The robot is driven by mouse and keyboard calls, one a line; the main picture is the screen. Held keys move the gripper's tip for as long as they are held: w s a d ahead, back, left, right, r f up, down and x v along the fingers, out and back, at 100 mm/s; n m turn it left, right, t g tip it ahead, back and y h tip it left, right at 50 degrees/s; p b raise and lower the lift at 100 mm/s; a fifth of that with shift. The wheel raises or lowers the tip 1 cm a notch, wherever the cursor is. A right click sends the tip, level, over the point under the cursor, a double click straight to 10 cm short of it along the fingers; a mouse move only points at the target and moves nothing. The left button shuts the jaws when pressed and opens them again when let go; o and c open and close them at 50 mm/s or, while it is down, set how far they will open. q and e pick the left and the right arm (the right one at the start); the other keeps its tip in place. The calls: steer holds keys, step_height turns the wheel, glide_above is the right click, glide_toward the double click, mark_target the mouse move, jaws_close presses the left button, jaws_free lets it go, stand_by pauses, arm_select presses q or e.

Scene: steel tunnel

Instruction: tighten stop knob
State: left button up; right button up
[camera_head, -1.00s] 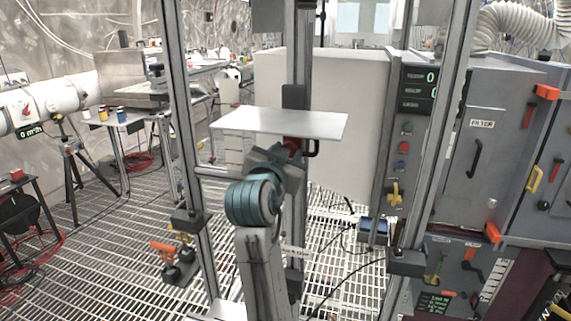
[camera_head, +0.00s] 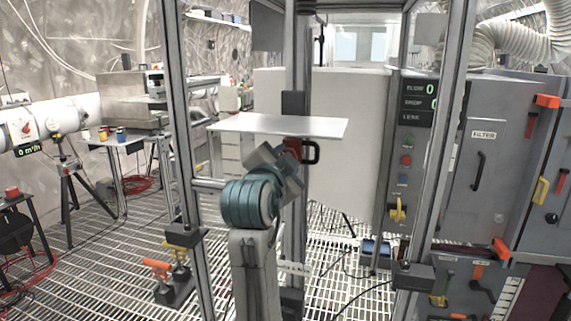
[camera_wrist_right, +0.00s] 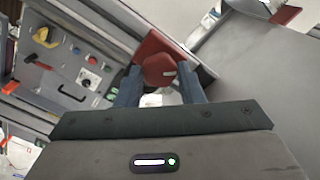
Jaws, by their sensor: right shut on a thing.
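A red knob (camera_wrist_right: 158,70) sits between the two fingers of my right gripper (camera_wrist_right: 160,82) in the right wrist view. The gripper is shut on it. A red block behind the knob sits along the edge of a grey plate (camera_wrist_right: 262,65). In the head view my right arm rises from the bottom centre, and its wrist reaches up to a red part (camera_head: 293,149) on the upright post, just below a flat white plate (camera_head: 280,125). The fingers and knob are mostly hidden there by my wrist. My left gripper is in neither view.
Upright metal posts (camera_head: 179,120) stand left and right of my arm. A black handle (camera_head: 312,152) juts out right of the red part. A control panel (camera_head: 404,160) and grey cabinets stand at right. A grated floor (camera_head: 110,250) lies below.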

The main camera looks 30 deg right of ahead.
stand_by(0.3)
steer(key=o, duration=0.9)
steer(key=shift+w, duration=0.1)
steer(key=shift+o, duration=0.4)
steer(key=shift+w+d+f, duration=0.1)
steer(key=shift+f, duration=0.05)
